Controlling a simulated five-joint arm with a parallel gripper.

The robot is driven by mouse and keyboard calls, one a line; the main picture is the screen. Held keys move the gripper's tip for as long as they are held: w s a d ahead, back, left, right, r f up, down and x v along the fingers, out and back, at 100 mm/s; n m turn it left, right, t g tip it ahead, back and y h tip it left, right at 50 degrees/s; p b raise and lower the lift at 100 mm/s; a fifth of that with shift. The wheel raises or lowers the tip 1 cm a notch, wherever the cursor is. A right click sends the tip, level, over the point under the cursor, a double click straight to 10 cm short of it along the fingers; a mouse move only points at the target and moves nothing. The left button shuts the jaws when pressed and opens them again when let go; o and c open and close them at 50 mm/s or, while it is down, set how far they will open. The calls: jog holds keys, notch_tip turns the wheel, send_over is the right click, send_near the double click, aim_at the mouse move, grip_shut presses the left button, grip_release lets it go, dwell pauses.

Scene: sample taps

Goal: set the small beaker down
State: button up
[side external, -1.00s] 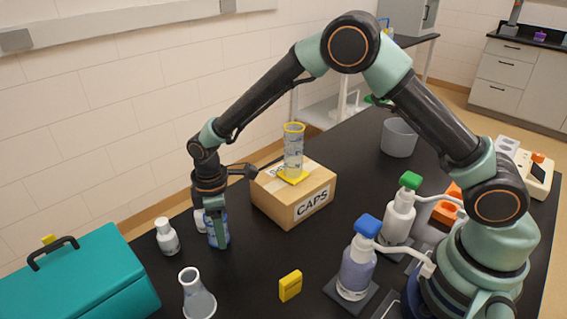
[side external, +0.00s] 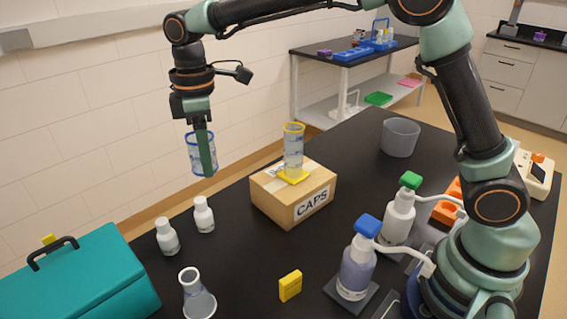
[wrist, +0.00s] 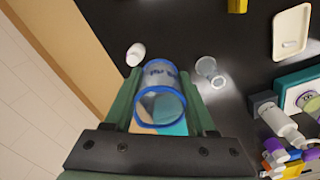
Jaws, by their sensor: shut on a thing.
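The small beaker (side external: 195,157) is clear with blue rims and hangs in the air, apart from the table. My gripper (side external: 205,160) is shut on it, pointing down, with one finger covering part of its side in the side view. In the wrist view the beaker (wrist: 158,82) sits between the two green fingers of my gripper (wrist: 162,108), its blue rim and dark print visible. Its height above the black table (side external: 240,250) is well over the bottle tops.
Two white bottles (side external: 204,216) stand below the beaker. A conical flask (side external: 196,297), teal case (side external: 85,270) and yellow box (side external: 290,286) are nearer. The CAPS carton (side external: 280,210) bears a yellow-rimmed cylinder (side external: 293,148). Dispenser bottles (side external: 356,270) stand at right.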

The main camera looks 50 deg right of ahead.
notch_tip(320, 180, up, 5)
jog(key=shift+f, duration=0.1)
jog(key=d+m, duration=0.1)
jog(key=d, duration=1.1)
jog(key=m, duration=0.4)
send_over(392, 196)
notch_tip(392, 196, down, 25)
jog(key=shift+f, duration=0.2)
jog(key=shift+f, duration=0.1)
jog(key=o, duration=1.3)
